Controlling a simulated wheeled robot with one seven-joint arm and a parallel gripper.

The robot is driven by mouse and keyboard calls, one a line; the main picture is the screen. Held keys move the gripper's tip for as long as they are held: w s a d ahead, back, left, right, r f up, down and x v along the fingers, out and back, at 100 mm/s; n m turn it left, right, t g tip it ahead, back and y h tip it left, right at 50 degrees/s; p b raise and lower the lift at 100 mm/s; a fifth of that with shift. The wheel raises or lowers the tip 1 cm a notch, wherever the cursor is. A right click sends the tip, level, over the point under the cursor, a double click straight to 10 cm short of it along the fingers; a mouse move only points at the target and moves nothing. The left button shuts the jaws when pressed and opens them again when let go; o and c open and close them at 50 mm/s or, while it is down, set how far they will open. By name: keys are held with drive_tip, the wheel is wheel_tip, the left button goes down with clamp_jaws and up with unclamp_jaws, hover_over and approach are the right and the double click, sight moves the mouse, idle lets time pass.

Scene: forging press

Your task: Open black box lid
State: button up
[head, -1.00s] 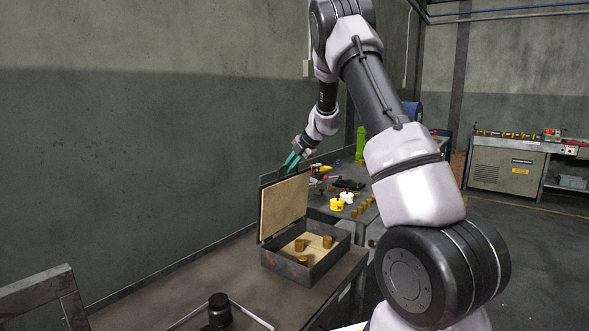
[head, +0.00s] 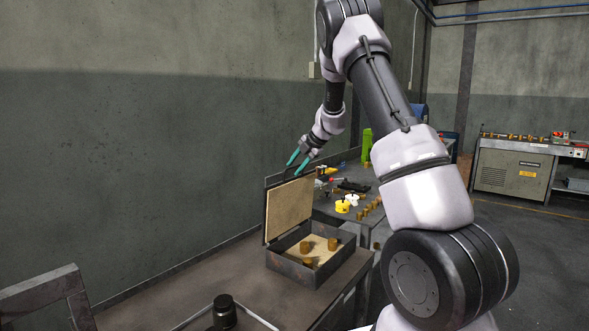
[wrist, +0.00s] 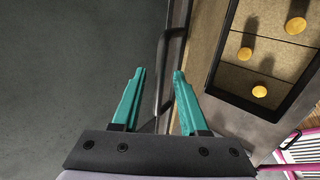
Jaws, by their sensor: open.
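The black box (head: 322,268) sits on the near table, with its lid (head: 289,209) standing up near vertical along the left side. The lid's inner face is tan, and several brass-coloured pieces (head: 305,247) lie in the box. My gripper (head: 298,166) is open at the top edge of the lid. In the wrist view, the teal fingers of my gripper (wrist: 158,72) are spread, with the lid's dark handle (wrist: 163,100) showing between and beyond them. I cannot tell whether a finger touches it. The open box (wrist: 211,60) shows at the right.
A dark round container (head: 224,310) stands at the front of the table (head: 190,285). A second bench beyond holds white and yellow parts (head: 344,204) and a green bottle (head: 366,144). The grey wall is on the left.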

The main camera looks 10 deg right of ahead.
drive_tip(key=v, duration=0.9)
drive_tip(key=shift+s+r, duration=0.2)
drive_tip(key=shift+r, duration=0.15)
drive_tip(key=shift+d, duration=0.1)
drive_tip(key=s+a+r+n, duration=0.2)
drive_tip(key=s+r+n, duration=0.3)
drive_tip(key=s+n, duration=0.5)
drive_tip(key=s+a+r+n, duration=0.3)
drive_tip(key=s+r+n, duration=0.3)
drive_tip(key=s+n, duration=0.4)
drive_tip(key=s+f+n+h, duration=0.1)
drive_tip(key=s+n+h, duration=0.2)
drive_tip(key=s+n, duration=1.6)
drive_tip(key=n, duration=0.3)
drive_tip(key=shift+s+a+f+t, duration=0.3)
drive_tip(key=shift+s+a+t, duration=0.05)
drive_tip(key=shift+a+t, duration=0.05)
